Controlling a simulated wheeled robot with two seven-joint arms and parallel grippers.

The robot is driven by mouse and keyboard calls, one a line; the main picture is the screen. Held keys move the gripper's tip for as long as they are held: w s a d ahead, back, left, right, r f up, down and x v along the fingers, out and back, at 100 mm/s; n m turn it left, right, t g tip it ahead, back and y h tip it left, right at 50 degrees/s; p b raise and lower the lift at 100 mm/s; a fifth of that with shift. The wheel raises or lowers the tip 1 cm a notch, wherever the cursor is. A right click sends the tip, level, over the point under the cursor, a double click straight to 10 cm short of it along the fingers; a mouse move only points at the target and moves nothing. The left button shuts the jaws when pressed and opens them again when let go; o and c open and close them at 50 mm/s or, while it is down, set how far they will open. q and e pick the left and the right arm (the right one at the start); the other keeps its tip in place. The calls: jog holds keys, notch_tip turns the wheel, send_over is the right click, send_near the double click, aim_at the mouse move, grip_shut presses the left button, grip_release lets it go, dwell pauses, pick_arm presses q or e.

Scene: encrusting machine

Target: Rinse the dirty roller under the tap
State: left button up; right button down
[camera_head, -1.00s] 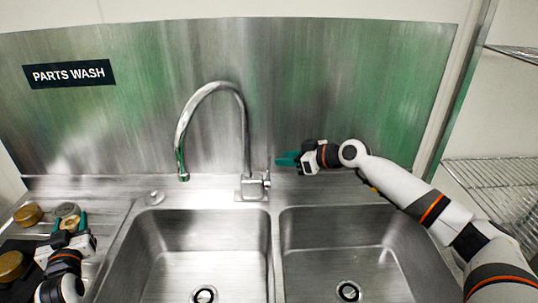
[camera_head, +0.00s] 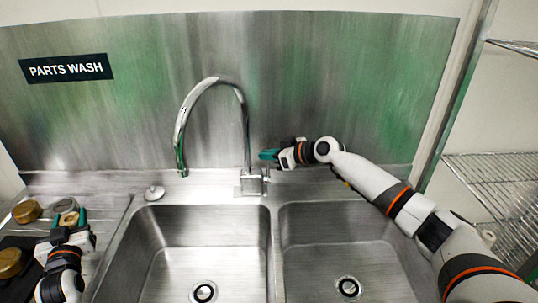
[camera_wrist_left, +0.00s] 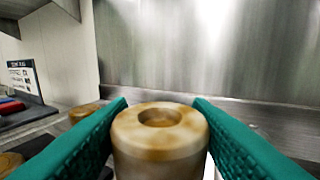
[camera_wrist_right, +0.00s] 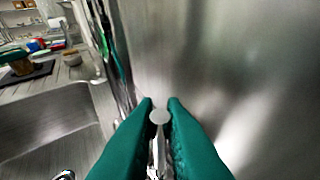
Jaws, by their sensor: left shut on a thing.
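The dirty roller (camera_wrist_left: 160,140), a tan cylinder with brown stains and a hole in its top, stands upright between the green fingers of my left gripper (camera_wrist_left: 160,120), which is shut on it. The roller also shows in the head view (camera_head: 69,219), at the left over the drainboard. The tap (camera_head: 212,84) arches over the left basin, with no water visible from its spout. Its lever (camera_wrist_right: 159,118) is between the fingertips of my right gripper (camera_wrist_right: 160,104), which are apart. In the head view, my right gripper (camera_head: 268,155) is beside the tap's base; contact is unclear.
Two steel basins, left (camera_head: 205,250) and right (camera_head: 345,245), are empty. A wire rack (camera_head: 495,180) stands at the right; a steel backsplash (camera_head: 310,80) rises behind.

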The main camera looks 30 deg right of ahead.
pick_arm(q)
jog(key=shift+f+b, duration=0.3)
pick_arm(e)
jog(key=shift+f, duration=0.1)
pick_arm(q)
notch_tip(320, 180, down, 2)
jog(key=shift+s+b, duration=0.15)
jog(key=shift+b, duration=0.85)
pick_arm(e)
jog(key=shift+s+a+f+n+t, duration=0.1)
jog(key=shift+s+f+n+t, duration=0.1)
jog(key=shift+s+n+t, duration=0.15)
pick_arm(q)
jog(key=shift+s+a+f+b, duration=0.15)
jog(key=shift+f+b, duration=0.2)
jog(key=shift+b, duration=0.05)
pick_arm(e)
jog(key=shift+s+a+r+t, duration=0.15)
jog(key=shift+s+r+t, duration=0.1)
pick_arm(q)
jog(key=shift+r, duration=0.1)
pick_arm(e)
jog(key=shift+r, duration=0.1)
jog(key=c, duration=1.5)
grip_release()
